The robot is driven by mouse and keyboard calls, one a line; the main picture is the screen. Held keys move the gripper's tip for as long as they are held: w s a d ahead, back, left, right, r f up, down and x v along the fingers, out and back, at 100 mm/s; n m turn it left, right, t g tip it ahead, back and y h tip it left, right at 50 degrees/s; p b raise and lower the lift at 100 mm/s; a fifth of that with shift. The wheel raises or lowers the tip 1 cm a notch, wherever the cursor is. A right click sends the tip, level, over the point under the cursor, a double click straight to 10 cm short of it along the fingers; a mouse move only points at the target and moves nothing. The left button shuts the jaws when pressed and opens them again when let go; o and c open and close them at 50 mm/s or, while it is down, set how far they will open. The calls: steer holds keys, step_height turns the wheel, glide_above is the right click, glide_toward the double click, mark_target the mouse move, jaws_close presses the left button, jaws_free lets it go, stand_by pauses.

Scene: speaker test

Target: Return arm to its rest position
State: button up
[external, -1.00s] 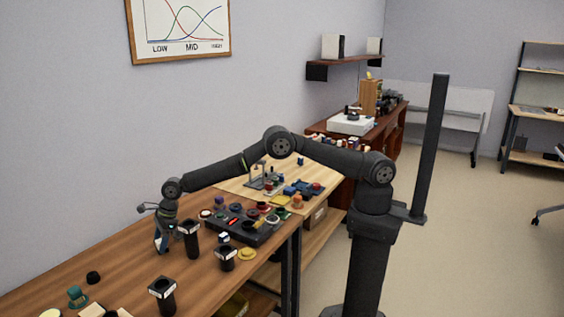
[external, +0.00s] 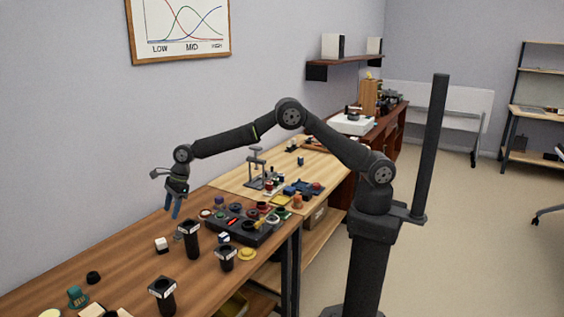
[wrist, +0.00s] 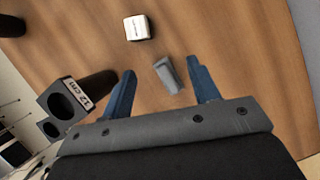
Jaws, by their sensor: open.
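My gripper (external: 173,206) hangs above the brown wooden workbench (external: 122,250), pointing down, with its fingers clear of the surface. In the wrist view my gripper (wrist: 161,70) has its two blue fingers apart and empty. A small grey block (wrist: 168,75) shows between the fingertips in that picture, on the bench below. A white block with dark lettering (wrist: 138,27) lies beyond it; it also shows in the external view (external: 161,245). My arm is bent with its elbow raised.
Black tubes with square tops stand on the bench: a tall one (external: 191,241), a shorter one (external: 227,259) and a front one (external: 163,297). A dark tray (external: 240,230) with coloured parts lies to the right. A small metal stand (external: 257,165) is farther back.

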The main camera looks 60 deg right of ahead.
steer(key=s+a+f+n+g, duration=0.15)
steer(key=s+a+n, duration=0.35)
steer(key=s+a, duration=0.95)
glide_above(168, 276)
step_height(168, 276, down, 8)
steer(key=shift+r, duration=0.1)
steer(key=shift+f, duration=0.6)
